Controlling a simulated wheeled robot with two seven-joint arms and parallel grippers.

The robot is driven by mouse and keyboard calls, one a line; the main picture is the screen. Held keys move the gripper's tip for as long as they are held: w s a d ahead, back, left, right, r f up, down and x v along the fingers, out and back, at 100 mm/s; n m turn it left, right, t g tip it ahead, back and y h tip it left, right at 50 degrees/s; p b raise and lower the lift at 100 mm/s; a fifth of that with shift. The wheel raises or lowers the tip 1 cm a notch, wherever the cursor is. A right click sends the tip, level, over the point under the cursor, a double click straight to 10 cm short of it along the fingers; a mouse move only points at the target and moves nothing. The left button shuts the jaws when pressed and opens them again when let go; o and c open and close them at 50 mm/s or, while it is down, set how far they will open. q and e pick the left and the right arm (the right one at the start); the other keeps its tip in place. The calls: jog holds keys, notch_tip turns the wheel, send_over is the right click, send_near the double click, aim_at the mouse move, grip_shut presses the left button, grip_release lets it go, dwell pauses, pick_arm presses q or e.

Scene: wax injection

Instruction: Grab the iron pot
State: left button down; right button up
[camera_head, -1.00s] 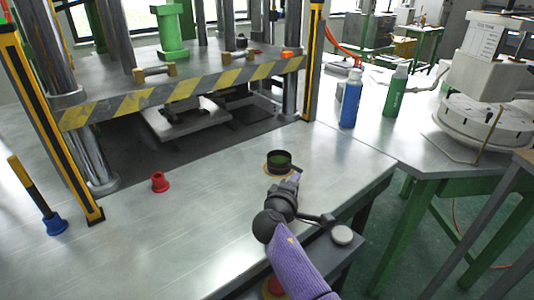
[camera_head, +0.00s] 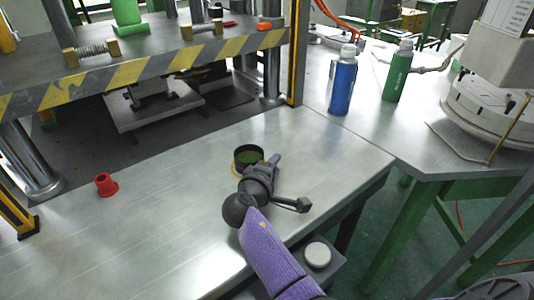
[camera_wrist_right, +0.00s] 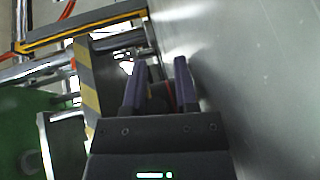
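The iron pot (camera_head: 248,155) is a small dark round vessel with a green inside, standing upright on the metal table in the head view. My right gripper (camera_head: 273,161) is low over the table at the pot's right edge, and its arm partly covers the pot's near side. The head view does not show whether they touch. In the right wrist view the two fingers (camera_wrist_right: 160,85) stand apart, with no pot visible between them. My left gripper is in neither view.
A red cup-like piece (camera_head: 106,185) stands on the table at left. A press with a striped yellow-black edge (camera_head: 135,73) is behind. A blue bottle (camera_head: 343,85) and a green bottle (camera_head: 397,72) stand at the back right. The table (camera_head: 150,240) is clear in front.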

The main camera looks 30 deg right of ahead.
jog(key=shift+w, duration=0.15)
jog(key=shift+s+a+r, duration=0.15)
jog(key=shift+s+a, duration=0.05)
jog(key=shift+a, duration=0.2)
jog(key=shift+c, duration=1)
grip_shut()
